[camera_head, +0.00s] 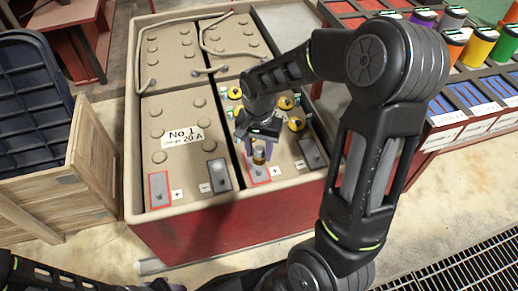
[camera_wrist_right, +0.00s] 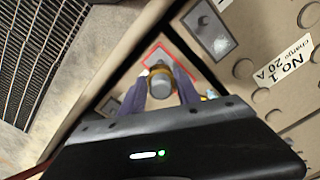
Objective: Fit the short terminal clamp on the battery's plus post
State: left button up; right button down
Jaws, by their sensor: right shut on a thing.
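My right gripper (camera_head: 259,160) is over the front edge of the right-hand front battery (camera_head: 285,172), at its red-framed plus plate (camera_head: 260,176). It is shut on the short terminal clamp (camera_head: 259,154), a small grey and brass piece. In the right wrist view the clamp (camera_wrist_right: 160,84) stands between the two purple-grey fingers (camera_wrist_right: 161,92), inside the outline of the red-framed plate (camera_wrist_right: 165,51). The post is hidden, and I cannot tell whether the clamp touches it. My left gripper is not in view.
The batteries sit in a red-sided box (camera_head: 220,235). Yellow and black caps (camera_head: 297,124) stand close around the gripper. A dark-framed minus plate (camera_head: 311,153) is to its right. The left front battery has a "No 1" label (camera_head: 183,135). A wooden crate (camera_head: 92,160) stands at left.

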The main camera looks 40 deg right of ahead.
aim_at(259, 171)
jog(key=shift+f+b, duration=0.8)
jog(key=shift+f, duration=0.4)
jog(key=shift+f+b, duration=1.65)
jog(key=shift+f, duration=0.8)
jog(key=c, duration=0.8)
grip_release()
notch_tip(259, 171, up, 8)
jog(key=p, duration=0.2)
jog(key=shift+f+p, duration=0.1)
jog(key=shift+p, duration=0.25)
jog(key=shift+s, duration=0.1)
